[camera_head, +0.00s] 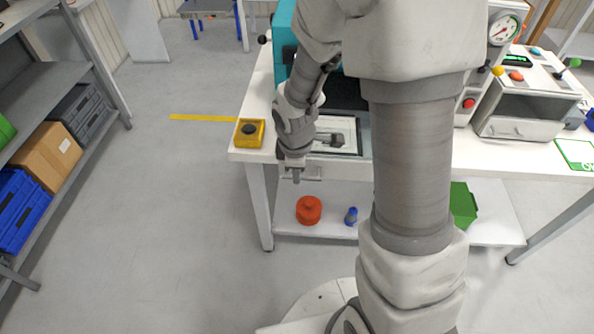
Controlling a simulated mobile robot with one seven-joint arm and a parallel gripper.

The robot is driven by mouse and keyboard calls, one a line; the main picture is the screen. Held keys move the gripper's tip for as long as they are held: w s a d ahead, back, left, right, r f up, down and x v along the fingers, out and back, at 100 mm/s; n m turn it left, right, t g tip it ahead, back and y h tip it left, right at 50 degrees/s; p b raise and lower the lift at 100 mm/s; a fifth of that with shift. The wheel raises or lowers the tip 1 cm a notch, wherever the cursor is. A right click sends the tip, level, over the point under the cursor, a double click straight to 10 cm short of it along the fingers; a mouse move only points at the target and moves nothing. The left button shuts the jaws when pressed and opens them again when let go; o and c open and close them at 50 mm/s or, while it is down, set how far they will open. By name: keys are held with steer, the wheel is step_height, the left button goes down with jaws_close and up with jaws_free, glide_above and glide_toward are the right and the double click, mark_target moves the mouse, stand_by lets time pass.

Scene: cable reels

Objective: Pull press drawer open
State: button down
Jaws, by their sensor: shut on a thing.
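The press (283,45) is a teal machine on the white table, mostly hidden behind my arm. Its drawer (350,150) lies at the table's front edge, below the machine's dark opening. Part of the drawer's inside shows from above, with a grey piece (333,139) in it. My gripper (297,178) points down at the drawer's front left and is shut on the drawer handle (312,173). The fingers are small in this view, and the exact grip on the handle is hard to see.
A yellow box with a black button (249,132) sits on the table (240,155) left of the drawer. A red container (309,210), a blue bottle (351,216) and a green bin (462,205) stand on the lower shelf. A grey machine (520,115) stands at right. Floor at left is clear.

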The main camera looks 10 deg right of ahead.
stand_by(0.4)
steer(key=c, duration=0.9)
jaws_free()
steer(key=shift+s, duration=0.1)
steer(key=s+r+p, duration=0.1)
steer(key=r, duration=0.4)
steer(key=s+r+p, duration=0.1)
steer(key=r, duration=0.5)
steer(key=s+a+r+p, duration=0.1)
steer(key=r, duration=0.5)
steer(key=shift+s+r+p, duration=0.1)
steer(key=shift+p, duration=0.2)
steer(key=s+d+r+m+t, duration=0.1)
steer(key=s+r+m, duration=0.2)
steer(key=s+m, duration=0.1)
steer(key=s+d+r+m+t, duration=0.1)
steer(key=s+r+m, duration=0.3)
steer(key=m, duration=0.1)
steer(key=s+d+r+m+t, duration=0.1)
steer(key=s+r+m, duration=0.2)
steer(key=s+m, duration=0.2)
steer(key=shift+d+r+t+y, duration=0.25)
steer(key=shift+r+t+y, duration=0.05)
steer(key=shift+r, duration=0.1)
